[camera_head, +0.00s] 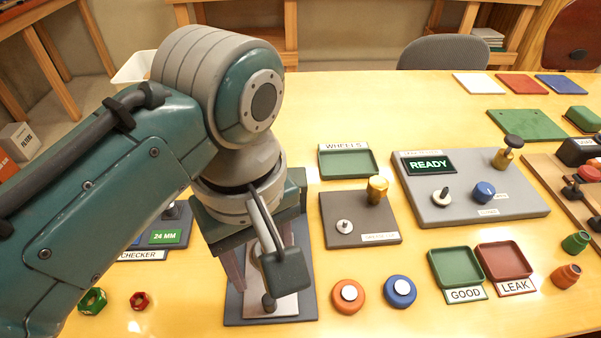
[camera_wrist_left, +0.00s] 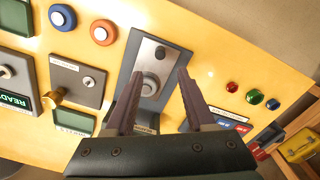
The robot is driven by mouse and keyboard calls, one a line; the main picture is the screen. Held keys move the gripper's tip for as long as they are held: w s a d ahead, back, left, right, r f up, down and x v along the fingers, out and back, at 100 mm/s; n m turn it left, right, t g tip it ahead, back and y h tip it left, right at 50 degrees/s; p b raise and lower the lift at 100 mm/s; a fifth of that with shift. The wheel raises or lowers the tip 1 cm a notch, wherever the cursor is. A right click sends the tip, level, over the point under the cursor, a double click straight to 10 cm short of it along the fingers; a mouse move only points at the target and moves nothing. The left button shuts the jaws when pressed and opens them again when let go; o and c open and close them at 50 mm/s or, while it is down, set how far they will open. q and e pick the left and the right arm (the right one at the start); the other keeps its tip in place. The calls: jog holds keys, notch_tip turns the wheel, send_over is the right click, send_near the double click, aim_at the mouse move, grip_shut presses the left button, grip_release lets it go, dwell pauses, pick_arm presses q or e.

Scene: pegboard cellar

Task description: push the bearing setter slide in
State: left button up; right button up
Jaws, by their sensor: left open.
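The bearing setter is a dark base plate (camera_head: 240,309) with a light grey plate (camera_head: 285,304) on it, below my left gripper (camera_head: 264,272). In the left wrist view the light plate (camera_wrist_left: 173,58) carries a dark knob (camera_wrist_left: 160,53) near one end and a round grey part (camera_wrist_left: 150,84) near its middle. I cannot tell which piece is the slide. My left gripper (camera_wrist_left: 161,74) is open and empty, its fingers either side of the round part in that view, apparently above it. Its arm hides much of the setter in the head view. My right gripper is not in view.
Right of the setter are a grey plate with a brass knob (camera_head: 377,189), an orange disc (camera_head: 348,295) and a blue disc (camera_head: 399,291). The READY panel (camera_head: 429,165) stands farther right. Left are the 24 MM checker (camera_head: 166,237), a green nut (camera_head: 93,300) and a red nut (camera_head: 139,300).

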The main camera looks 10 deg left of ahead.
aim_at(268, 299)
pick_arm(q)
notch_tip(268, 299, down, 9)
jog(key=b, duration=0.2)
jog(key=shift+f+b, duration=0.2)
jog(key=shift+b, duration=0.2)
jog(key=shift+c, duration=0.2)
grip_shut()
dwell(0.9)
